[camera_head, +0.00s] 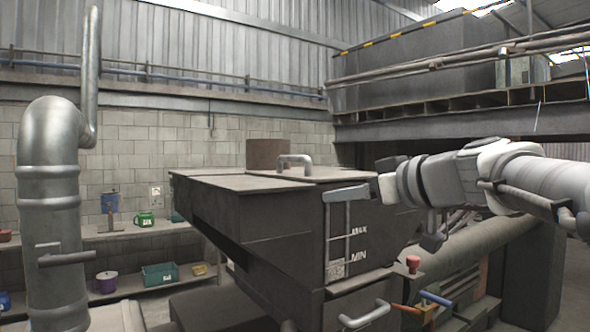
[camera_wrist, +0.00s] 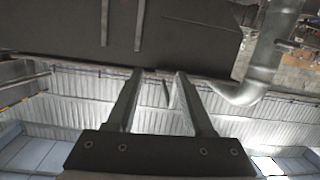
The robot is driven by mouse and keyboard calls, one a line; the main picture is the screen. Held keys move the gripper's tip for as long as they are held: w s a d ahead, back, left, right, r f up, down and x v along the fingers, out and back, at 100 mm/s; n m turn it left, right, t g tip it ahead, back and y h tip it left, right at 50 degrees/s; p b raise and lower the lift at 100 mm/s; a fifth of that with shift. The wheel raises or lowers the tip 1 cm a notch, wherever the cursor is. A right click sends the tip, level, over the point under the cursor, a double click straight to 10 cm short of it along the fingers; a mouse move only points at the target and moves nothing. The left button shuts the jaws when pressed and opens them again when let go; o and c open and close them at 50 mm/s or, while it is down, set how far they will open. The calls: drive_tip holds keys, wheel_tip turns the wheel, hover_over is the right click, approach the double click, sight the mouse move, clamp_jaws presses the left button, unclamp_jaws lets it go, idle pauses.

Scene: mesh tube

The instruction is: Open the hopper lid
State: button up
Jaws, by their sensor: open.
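The dark grey hopper (camera_head: 270,230) stands in the middle of the head view. Its flat lid (camera_head: 235,182) lies level on top, looking shut, with a curved grey handle (camera_head: 294,159) standing up from it. My gripper (camera_head: 384,177) is at the hopper's top right corner, to the right of the handle and apart from it. In the wrist view my gripper (camera_wrist: 158,73) shows two spread fingers with nothing between them. The hopper (camera_wrist: 60,25) fills the top of that view as a dark surface. The handle is not clearly seen there.
A large metal pipe (camera_head: 50,200) rises at left. Shelves (camera_head: 150,230) line the wall.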

sight(309, 158)
drive_tip(key=w+d+r+n+t+y, duration=0.1)
drive_tip(key=w+d+r+t, duration=0.1)
drive_tip(key=w+r, duration=0.3)
drive_tip(key=p+x, duration=0.2)
drive_tip(key=x, duration=0.3)
drive_tip(key=p+x, duration=0.2)
drive_tip(key=x, duration=0.3)
drive_tip(key=r+p+x, duration=0.1)
drive_tip(key=p+x, duration=0.2)
drive_tip(key=x, duration=0.2)
drive_tip(key=shift+s+a, duration=0.1)
drive_tip(key=shift+a, duration=0.15)
drive_tip(key=shift+w+a+f, duration=0.15)
drive_tip(key=shift+w+a, duration=0.1)
drive_tip(key=shift+w, duration=0.2)
clamp_jaws()
